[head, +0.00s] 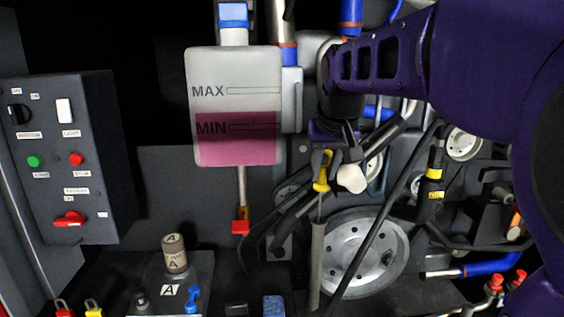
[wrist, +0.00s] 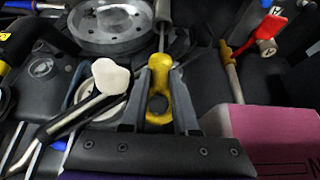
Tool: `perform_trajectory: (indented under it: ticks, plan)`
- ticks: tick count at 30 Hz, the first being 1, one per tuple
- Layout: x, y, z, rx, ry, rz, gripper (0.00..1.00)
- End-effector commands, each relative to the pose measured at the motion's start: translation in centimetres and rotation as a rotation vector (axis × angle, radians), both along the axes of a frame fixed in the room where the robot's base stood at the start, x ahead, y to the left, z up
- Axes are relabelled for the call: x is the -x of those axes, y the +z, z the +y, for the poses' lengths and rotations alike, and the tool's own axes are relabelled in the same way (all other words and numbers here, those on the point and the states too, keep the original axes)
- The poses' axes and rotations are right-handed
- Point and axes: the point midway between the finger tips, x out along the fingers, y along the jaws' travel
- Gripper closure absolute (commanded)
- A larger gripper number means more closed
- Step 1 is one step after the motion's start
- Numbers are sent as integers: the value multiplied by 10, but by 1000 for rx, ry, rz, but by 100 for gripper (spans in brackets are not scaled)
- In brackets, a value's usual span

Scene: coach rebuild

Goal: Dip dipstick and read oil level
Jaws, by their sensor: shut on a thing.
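The dipstick has a yellow ring handle (head: 321,172), which also shows in the wrist view (wrist: 159,82). My gripper (head: 327,157) is shut on this handle; in the wrist view its two fingers (wrist: 161,76) stand on either side of the yellow. The thin metal rod runs down from the handle to the top of a grey upright tube (head: 317,262). The rod's lower end is hidden, seemingly inside the tube. The tube mouth also shows at the top of the wrist view (wrist: 163,12). No oil mark on the rod can be read.
A white-capped lever (head: 351,179) is close beside my gripper. A tank (head: 235,65) with pink fluid around MIN hangs left, with a red valve (head: 241,227) below. A large pulley wheel (head: 365,255) stands behind the tube. A control box (head: 70,150) is far left.

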Motion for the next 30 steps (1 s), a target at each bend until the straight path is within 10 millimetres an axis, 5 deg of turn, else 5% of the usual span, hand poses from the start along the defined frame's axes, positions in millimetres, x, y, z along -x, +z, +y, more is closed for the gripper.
perform_trajectory:
  ticks: [16,30]
  plan:
    - [0,-26,0,0,0,-1,100]
    - [0,-28,0,0,0,-1,100]
